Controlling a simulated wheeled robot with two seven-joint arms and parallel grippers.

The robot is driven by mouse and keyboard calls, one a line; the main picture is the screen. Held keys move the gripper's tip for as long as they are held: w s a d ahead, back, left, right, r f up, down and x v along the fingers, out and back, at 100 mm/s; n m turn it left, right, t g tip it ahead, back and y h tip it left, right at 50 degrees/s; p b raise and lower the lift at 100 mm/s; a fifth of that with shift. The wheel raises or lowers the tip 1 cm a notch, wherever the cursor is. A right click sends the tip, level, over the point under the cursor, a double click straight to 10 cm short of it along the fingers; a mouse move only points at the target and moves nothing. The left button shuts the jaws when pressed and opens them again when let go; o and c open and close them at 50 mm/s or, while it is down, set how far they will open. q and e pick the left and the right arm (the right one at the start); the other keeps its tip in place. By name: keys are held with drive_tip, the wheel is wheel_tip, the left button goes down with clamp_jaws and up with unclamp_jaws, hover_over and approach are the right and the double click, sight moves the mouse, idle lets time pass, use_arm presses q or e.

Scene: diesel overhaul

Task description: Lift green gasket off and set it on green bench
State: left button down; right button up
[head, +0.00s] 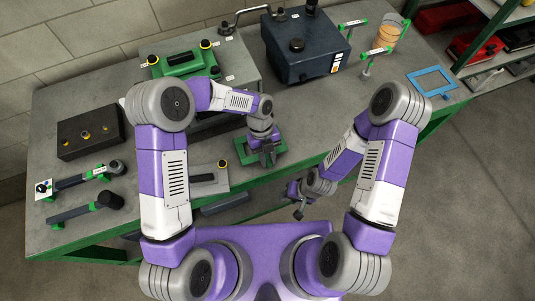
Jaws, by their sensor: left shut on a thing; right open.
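The green gasket (243,155) is a flat green piece near the front edge of the grey-topped green bench (310,112). My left gripper (266,158) is shut on it from above and hides its middle. I cannot tell whether the gasket touches the bench top or hangs just above it. My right gripper (298,208) is open and empty, low in front of the bench's front edge.
A grey engine block with a green cover (182,64) stands at the back left. A dark blue tank (303,50) stands right of it. A blue frame (432,81) lies at the right end. A dark box (90,133) and tools (80,210) occupy the left.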

use_arm(q)
drive_tip(key=shift+f+b, duration=0.3)
drive_tip(key=shift+f, duration=0.55)
drive_tip(key=c, duration=0.9)
unclamp_jaws()
drive_tip(key=shift+o, duration=0.2)
drive_tip(key=shift+r, duration=0.1)
